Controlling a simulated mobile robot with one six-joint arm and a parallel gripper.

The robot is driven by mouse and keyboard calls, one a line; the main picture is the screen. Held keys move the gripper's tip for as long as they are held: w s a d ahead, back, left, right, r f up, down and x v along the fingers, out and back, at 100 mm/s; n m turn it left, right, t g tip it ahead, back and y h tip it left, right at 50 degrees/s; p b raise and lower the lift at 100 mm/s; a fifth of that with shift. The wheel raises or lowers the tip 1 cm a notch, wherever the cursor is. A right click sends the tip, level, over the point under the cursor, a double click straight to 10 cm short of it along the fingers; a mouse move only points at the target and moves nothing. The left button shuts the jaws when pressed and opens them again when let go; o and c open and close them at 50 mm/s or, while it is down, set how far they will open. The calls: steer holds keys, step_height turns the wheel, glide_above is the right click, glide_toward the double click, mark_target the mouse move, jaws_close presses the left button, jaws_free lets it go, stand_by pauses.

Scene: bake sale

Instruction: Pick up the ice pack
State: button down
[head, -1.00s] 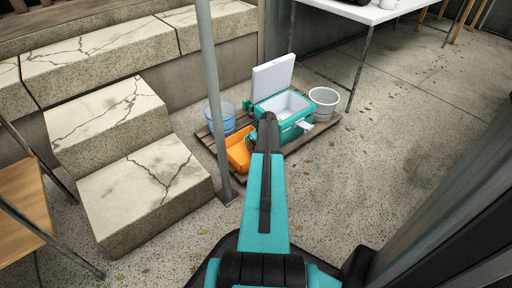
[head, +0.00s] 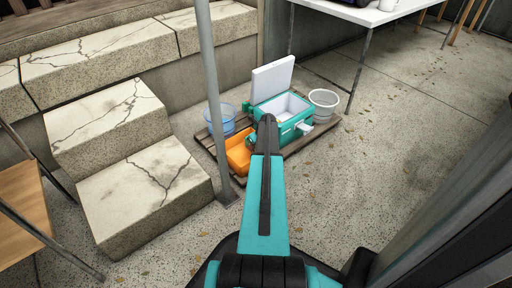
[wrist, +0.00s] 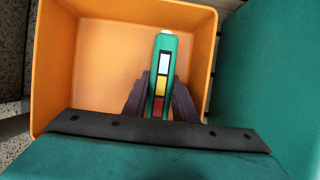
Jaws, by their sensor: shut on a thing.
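In the wrist view my gripper (wrist: 159,80) is shut on the ice pack (wrist: 162,62), a narrow green block with a white cap and a strip of white, yellow and red squares. One dark finger presses each side of it. The pack stands on edge within the outline of the orange bin (wrist: 52,65); I cannot tell whether it touches the bin's floor. In the head view the orange bin (head: 237,155) sits on the pallet, and my own arm hides the pack and most of the gripper.
The teal cooler (head: 262,113) with its white lid (head: 273,80) raised stands right beside the bin. A blue bucket (head: 223,120) and a white bucket (head: 323,99) flank them on the wooden pallet (head: 322,131). A metal pole (head: 211,85) rises just left of the bin.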

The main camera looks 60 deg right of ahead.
steer(key=shift+r, duration=0.1)
steer(key=shift+r+p, duration=2.35)
steer(key=shift+r, duration=2.6)
